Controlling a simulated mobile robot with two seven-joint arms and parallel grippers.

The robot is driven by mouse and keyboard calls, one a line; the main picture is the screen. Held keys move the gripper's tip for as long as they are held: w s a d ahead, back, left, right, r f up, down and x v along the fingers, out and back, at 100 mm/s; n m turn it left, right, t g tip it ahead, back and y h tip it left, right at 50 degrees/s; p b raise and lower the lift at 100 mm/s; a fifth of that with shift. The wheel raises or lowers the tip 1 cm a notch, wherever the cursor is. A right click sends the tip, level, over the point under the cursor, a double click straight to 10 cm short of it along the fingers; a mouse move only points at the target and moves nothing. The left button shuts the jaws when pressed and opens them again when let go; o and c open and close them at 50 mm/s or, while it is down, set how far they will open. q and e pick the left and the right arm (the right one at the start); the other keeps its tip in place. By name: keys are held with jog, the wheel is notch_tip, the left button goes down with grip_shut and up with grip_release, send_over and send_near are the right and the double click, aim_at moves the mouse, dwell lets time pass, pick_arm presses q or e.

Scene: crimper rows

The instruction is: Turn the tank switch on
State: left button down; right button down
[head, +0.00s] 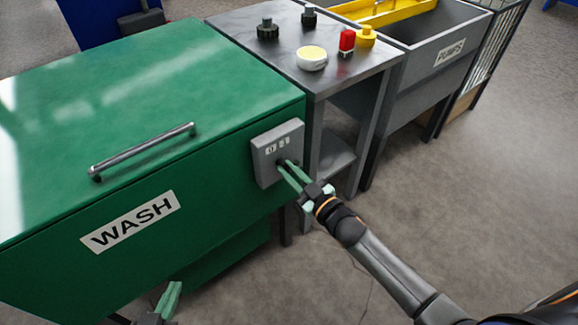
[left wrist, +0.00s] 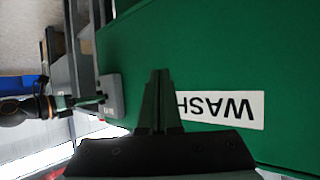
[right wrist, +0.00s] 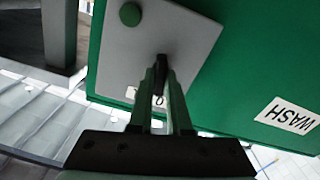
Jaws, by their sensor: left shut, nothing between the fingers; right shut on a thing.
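The green tank (head: 90,110) marked WASH carries a grey switch box (head: 262,170) on its front right side. In the right wrist view, a small black switch lever (right wrist: 161,62) stands out from the grey plate (right wrist: 120,50). My right gripper (right wrist: 161,80) is shut on this lever, one finger on each side. In the head view, my right gripper (head: 285,168) reaches the box, and its fingers partly hide the lever. My left gripper (head: 174,287) is shut and empty low in front of the tank; it also shows in the left wrist view (left wrist: 158,75).
A metal handle bar (head: 140,152) lies on the tank's lid. A dark table (head: 290,75) beside the tank holds knobs, a yellow-white round piece (head: 312,58) and a red block (head: 347,41). A grey PUMPS bin (head: 430,60) stands beyond. The floor at right is clear.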

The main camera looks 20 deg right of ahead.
jog(key=shift+r+m+p, duration=0.15)
jog(key=shift+m+p, duration=0.45)
jog(key=shift+m, duration=0.8)
jog(key=m+p, duration=0.1)
jog(key=m, duration=0.1)
jog(key=shift+m+p, duration=0.3)
jog(key=shift+p, duration=0.05)
pick_arm(q)
jog(key=shift+s+d+f+n+g+p, duration=0.2)
jog(key=shift+s+f+g, duration=0.55)
jog(key=shift+s, duration=0.25)
jog(key=shift+s+d+f+n+g+p, duration=0.1)
jog(key=shift+s+d+f+g+p, duration=0.1)
jog(key=shift+s+f+g, duration=0.65)
pick_arm(e)
jog(key=shift+f+m, duration=0.2)
jog(key=shift+m, duration=1.4)
pick_arm(q)
jog(key=shift+s+r, duration=0.1)
jog(key=shift+r, duration=0.1)
pick_arm(e)
jog(key=shift+m, duration=0.3)
jog(key=c, duration=0.9)
grip_release()
jog(key=shift+o, duration=0.2)
